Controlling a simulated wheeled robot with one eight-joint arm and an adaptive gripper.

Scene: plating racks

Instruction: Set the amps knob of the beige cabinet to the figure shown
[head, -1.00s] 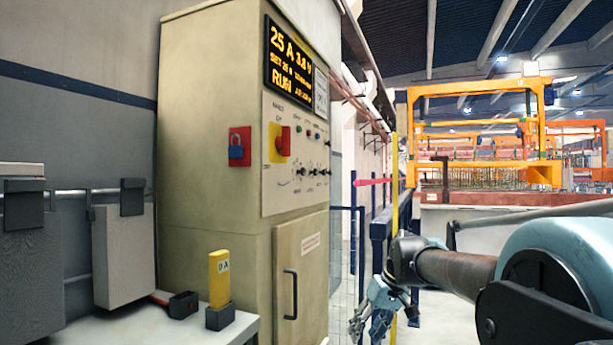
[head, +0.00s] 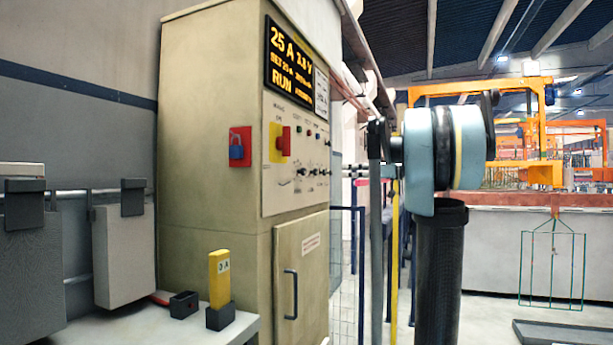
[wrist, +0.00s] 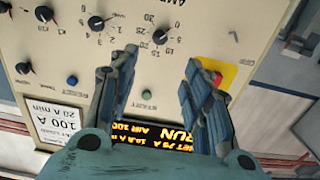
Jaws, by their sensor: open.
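My gripper (wrist: 157,62) is open and empty in the wrist view, its fingers pointing at the beige cabinet's panel, which appears upside down. A black knob (wrist: 160,37) with a numbered scale, under a partly cut-off "AMP" label, lies just beyond and between the fingertips. I see no contact. Its exact setting is too small to read surely. The beige cabinet (head: 215,130) stands at centre left in the head view. Its display (head: 290,65) reads 25 A, 3.8 V and RUN; it also shows between my fingers (wrist: 158,134). My gripper is not discernible in the head view.
Another scale knob (wrist: 84,20) and small knobs sit beside it. A card (wrist: 66,122) reads 100 A, 20 A min. A red-yellow switch (wrist: 222,74) is near the right finger. A yellow block (head: 219,278) stands on the shelf. A blue fence (head: 347,270) stands right of the cabinet.

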